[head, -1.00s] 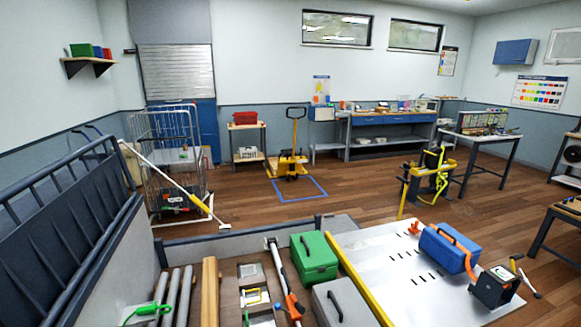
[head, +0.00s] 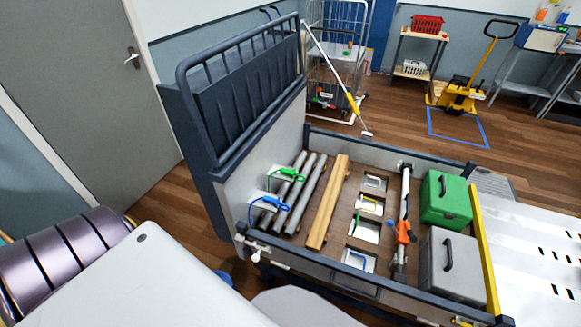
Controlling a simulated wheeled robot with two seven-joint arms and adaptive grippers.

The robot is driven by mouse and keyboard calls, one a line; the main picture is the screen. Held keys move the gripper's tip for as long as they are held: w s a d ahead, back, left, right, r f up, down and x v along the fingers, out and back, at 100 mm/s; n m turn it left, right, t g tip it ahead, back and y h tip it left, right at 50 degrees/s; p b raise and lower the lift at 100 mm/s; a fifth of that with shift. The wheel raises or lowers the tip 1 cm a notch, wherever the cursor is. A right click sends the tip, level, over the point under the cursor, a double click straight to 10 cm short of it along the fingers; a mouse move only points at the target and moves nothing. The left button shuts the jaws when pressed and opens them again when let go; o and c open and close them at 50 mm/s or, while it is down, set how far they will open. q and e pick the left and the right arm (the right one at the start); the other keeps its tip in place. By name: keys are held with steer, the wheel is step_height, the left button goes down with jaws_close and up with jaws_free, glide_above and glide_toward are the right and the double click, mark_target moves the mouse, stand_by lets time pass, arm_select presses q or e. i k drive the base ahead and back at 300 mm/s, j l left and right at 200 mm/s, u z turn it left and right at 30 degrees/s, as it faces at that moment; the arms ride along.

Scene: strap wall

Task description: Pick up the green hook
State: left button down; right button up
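The green hook (head: 289,174) is in the left part of the cart's open bed, near the tall dark end panel. It sits at a pale plate and extends to the right over the grey pipes. A blue hook (head: 270,203) of similar shape is just below it in the picture, nearer to me, at another pale plate. Neither of my grippers is in view, and nothing is seen touching the green hook.
Grey pipes (head: 309,191) and a wooden beam (head: 328,203) lie right of the hooks. A green case (head: 445,200) and a grey case (head: 453,265) stand farther right. The dark railed end panel (head: 243,85) rises left of the hooks. The bed has a raised dark rim.

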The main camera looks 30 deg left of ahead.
mark_target(286, 172)
steer(key=u, duration=1.1)
